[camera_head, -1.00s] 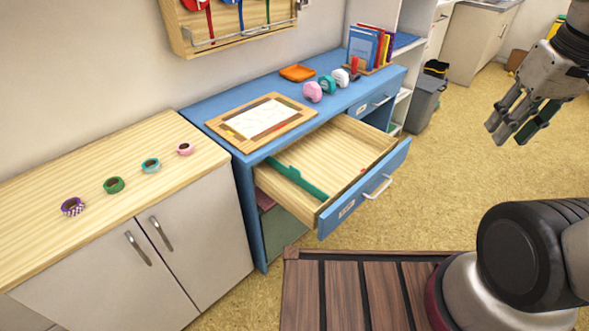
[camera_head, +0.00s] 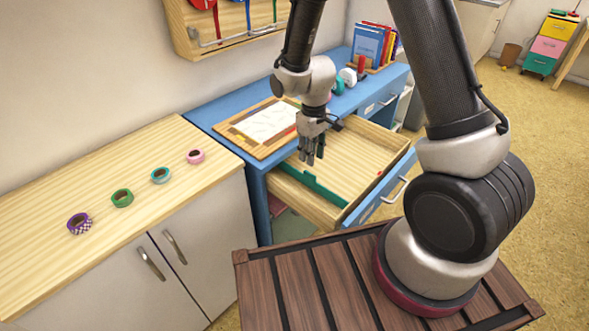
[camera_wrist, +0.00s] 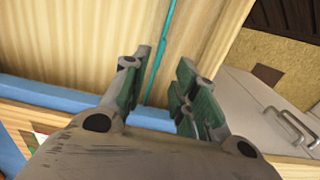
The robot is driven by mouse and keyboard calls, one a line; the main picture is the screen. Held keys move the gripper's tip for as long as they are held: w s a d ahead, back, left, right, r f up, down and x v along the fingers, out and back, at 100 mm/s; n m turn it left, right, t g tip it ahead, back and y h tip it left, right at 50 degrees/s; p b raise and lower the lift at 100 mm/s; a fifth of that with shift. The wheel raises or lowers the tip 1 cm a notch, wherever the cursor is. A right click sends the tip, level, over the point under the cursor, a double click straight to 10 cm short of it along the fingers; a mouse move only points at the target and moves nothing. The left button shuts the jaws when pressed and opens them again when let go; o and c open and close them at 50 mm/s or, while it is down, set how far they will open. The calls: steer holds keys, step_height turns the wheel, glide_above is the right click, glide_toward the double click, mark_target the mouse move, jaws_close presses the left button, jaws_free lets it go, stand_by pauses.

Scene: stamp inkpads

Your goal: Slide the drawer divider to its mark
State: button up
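The green drawer divider (camera_head: 322,190) stands as a thin upright strip inside the pulled-out wooden drawer (camera_head: 372,153), near its left side. A small red mark (camera_head: 379,173) shows near the drawer's front edge, right of the divider. My gripper (camera_head: 311,158) points down over the drawer, above the divider, and hides part of it. In the wrist view the fingers of my gripper (camera_wrist: 165,75) are apart, and the divider (camera_wrist: 163,45) appears as a thin line between them. The fingers do not visibly grip it; the exact height gap is hard to tell.
The blue desk (camera_head: 222,119) holds a wooden-framed sheet (camera_head: 268,123) behind the drawer, with a book rack (camera_head: 374,48) farther right. A wooden-topped cabinet (camera_head: 120,215) with several tape rolls stands left. The drawer's blue front (camera_head: 372,206) has a handle.

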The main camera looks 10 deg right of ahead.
mark_target(310, 181)
step_height(310, 181, down, 8)
steer(key=shift+r, duration=0.15)
stand_by(0.3)
jaws_close()
